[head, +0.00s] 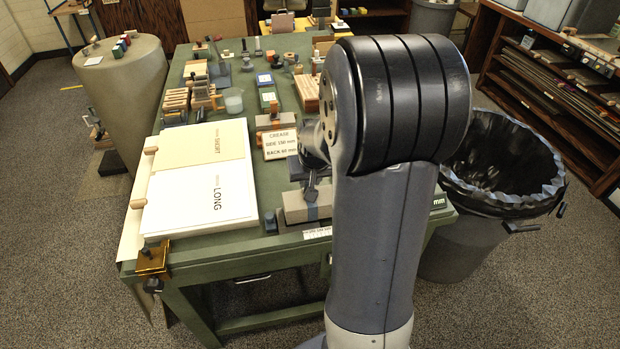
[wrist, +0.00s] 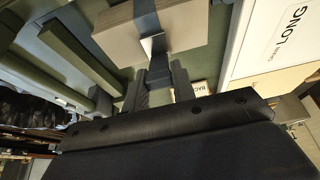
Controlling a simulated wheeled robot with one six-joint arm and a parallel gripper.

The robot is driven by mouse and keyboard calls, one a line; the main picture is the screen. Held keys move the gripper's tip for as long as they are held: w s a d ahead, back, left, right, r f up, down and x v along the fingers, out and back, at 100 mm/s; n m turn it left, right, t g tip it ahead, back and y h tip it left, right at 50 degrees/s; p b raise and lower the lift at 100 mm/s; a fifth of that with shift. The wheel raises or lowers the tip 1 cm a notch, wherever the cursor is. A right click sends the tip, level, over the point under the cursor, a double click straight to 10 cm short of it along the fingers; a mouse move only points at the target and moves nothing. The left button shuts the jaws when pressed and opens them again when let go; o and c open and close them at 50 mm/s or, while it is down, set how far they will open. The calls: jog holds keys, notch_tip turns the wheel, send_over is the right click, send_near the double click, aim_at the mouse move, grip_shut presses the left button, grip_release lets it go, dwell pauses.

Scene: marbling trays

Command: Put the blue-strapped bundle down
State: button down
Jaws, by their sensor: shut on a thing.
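The blue-strapped bundle is a pale, block-like stack with a dark blue strap around its middle. It shows in the head view (head: 296,210) near the table's front edge, partly hidden by my arm, and at the top of the wrist view (wrist: 118,34). My gripper (head: 311,183) is over the bundle, shut on it at the strap; it also shows in the wrist view (wrist: 158,72). I cannot tell whether the bundle's underside touches the green table (head: 212,252).
White LONG (head: 190,205) and tan SHORT (head: 190,148) boards lie left of the bundle. A CREASE sign (head: 281,145) stands behind it, with blocks and tools crowding farther back. A black-lined bin (head: 500,190) stands right of the table. A brass clamp (head: 152,260) grips the front left corner.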

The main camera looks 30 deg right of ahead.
jog(key=shift+f+b, duration=0.55)
jog(key=shift+b, duration=0.05)
jog(key=c, duration=1.2)
grip_release()
jog(key=shift+o, duration=0.2)
jog(key=shift+r, duration=0.1)
jog(key=shift+r+p, duration=0.65)
jog(key=shift+p, duration=0.1)
jog(key=v, duration=1.1)
jog(key=shift+s+r, duration=0.25)
jog(key=shift+r, duration=0.1)
jog(key=shift+a, duration=0.1)
